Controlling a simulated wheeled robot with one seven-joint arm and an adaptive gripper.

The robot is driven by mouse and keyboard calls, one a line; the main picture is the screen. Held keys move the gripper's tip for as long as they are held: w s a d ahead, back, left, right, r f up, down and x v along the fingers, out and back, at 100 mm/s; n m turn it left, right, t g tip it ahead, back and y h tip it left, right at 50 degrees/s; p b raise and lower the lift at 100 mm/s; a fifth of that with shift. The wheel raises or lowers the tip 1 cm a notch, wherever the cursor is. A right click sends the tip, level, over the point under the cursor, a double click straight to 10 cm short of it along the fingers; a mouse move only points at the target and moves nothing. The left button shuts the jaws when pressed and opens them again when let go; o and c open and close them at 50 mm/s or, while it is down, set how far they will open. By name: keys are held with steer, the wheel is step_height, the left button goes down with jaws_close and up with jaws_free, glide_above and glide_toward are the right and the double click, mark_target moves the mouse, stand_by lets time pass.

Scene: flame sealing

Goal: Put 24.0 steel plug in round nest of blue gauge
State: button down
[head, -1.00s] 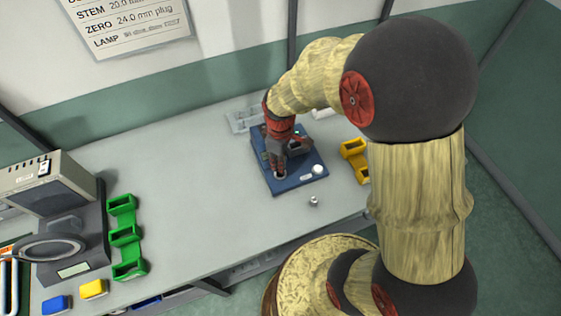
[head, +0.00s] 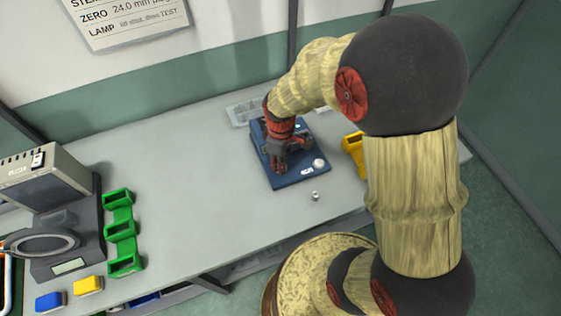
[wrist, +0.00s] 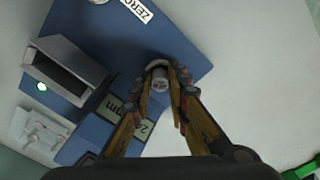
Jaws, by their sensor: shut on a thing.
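The blue gauge (head: 299,178) lies on the grey bench, with a white round knob (head: 318,164) at its front right. My gripper (head: 279,170) points down over the gauge's front left part. In the wrist view my gripper (wrist: 161,92) is shut on a small steel plug (wrist: 161,84), held upright between the fingertips. A pale round rim (wrist: 157,64), possibly the nest, shows just behind the plug, at the edge of the blue gauge (wrist: 185,40). I cannot tell whether the plug is inside it. The fingers hide the nest in the head view.
Another small steel piece (head: 315,196) stands on the bench in front of the gauge. A yellow holder (head: 353,148) is to the right, a clear tray (head: 243,112) behind. Green holders (head: 122,230) stand far left. The bench between them and the gauge is clear.

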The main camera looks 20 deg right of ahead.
steer(key=shift+f, duration=0.1)
steer(key=c, duration=1.6)
jaws_free()
steer(key=shift+c, duration=0.2)
step_height(320, 180, up, 12)
